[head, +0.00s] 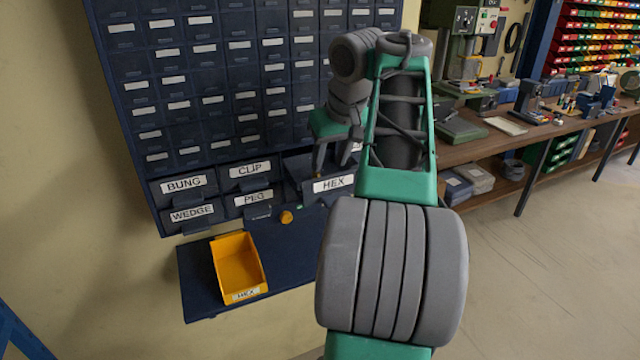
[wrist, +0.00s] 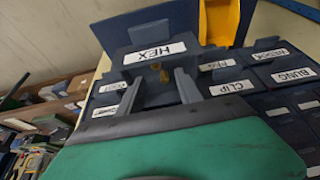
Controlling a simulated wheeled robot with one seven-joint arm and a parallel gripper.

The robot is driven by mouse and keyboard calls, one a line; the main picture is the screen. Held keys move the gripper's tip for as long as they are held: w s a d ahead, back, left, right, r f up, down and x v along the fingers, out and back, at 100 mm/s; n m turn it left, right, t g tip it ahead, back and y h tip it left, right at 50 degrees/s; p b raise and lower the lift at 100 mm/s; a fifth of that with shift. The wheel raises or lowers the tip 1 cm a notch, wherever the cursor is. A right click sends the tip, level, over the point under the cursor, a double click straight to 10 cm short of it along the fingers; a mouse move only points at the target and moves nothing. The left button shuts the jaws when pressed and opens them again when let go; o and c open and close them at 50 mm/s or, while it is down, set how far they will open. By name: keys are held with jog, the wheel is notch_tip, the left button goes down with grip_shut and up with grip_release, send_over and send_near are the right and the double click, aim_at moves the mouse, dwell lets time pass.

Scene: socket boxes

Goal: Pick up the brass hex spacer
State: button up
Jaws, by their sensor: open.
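The brass hex spacer (wrist: 164,76) shows in the wrist view as a small brass piece inside the open HEX drawer (wrist: 158,52), behind its labelled front. It lies between my fingertips as seen there. My gripper (wrist: 158,80) is open, its two grey fingers apart and pointing down into the drawer. I cannot tell whether either finger touches the spacer. In the head view, the HEX drawer (head: 333,184) sticks out of the cabinet and my gripper (head: 333,158) is over it. The spacer is hidden in that view.
Closed drawers labelled BUNG (head: 184,184), CLIP (head: 249,170), WEDGE (head: 192,212) and PEG (head: 253,198) sit left of HEX. A yellow bin (head: 262,272) stands on the dark shelf (head: 200,285) below. A small orange round thing (head: 286,217) is near PEG. A workbench (head: 480,150) stands right.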

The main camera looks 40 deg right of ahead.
jog(key=b+x, duration=0.1)
jog(key=x, duration=0.1)
jog(key=b+x, duration=0.1)
jog(key=x, duration=0.1)
jog(key=b+x, duration=0.1)
jog(key=x, duration=0.1)
jog(key=shift+s+d+f, duration=0.25)
jog(key=shift+s+d, duration=0.05)
jog(key=shift+r, duration=0.1)
jog(key=shift+c, duration=0.5)
grip_shut()
